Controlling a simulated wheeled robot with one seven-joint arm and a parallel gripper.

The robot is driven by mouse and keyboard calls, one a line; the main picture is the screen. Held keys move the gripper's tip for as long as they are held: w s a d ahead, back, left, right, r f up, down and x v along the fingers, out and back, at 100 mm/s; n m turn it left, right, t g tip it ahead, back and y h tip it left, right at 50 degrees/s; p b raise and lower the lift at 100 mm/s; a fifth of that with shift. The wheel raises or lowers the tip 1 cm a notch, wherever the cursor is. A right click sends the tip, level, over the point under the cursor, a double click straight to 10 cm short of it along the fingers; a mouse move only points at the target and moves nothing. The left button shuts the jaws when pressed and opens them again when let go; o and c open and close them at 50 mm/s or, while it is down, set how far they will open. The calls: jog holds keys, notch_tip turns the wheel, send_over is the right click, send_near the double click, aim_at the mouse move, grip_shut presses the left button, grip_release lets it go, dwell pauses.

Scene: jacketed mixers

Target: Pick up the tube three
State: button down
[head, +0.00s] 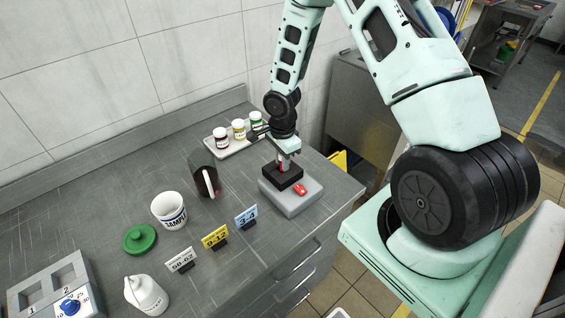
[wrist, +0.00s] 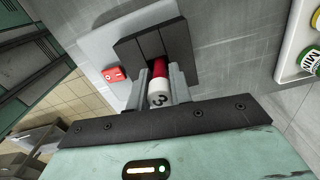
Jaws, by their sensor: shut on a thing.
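Tube three (wrist: 159,88) shows in the wrist view as a white cap marked "3" with a red body, between my two fingers. My gripper (wrist: 160,88) is shut on it. The tube's far end meets the black block (wrist: 177,45) on the grey base; I cannot tell how deep it sits. In the head view my gripper (head: 288,157) points down over the black block (head: 283,177), with a bit of red tube (head: 281,167) showing below it. The grey base (head: 290,204) has a red switch (head: 300,189), which also shows in the wrist view (wrist: 115,74).
A white tray (head: 233,145) with several labelled jars stands behind my gripper. A dark jug (head: 203,172), a white sample pot (head: 169,210), a green lid (head: 139,239), a white bottle (head: 146,295) and number cards (head: 215,237) stand to the left. The counter's right edge is close.

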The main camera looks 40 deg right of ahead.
notch_tip(320, 180, up, 10)
jog(key=shift+f+b, duration=0.25)
jog(key=shift+b, duration=1)
jog(key=shift+r+p, duration=1.55)
jog(key=shift+r, duration=0.95)
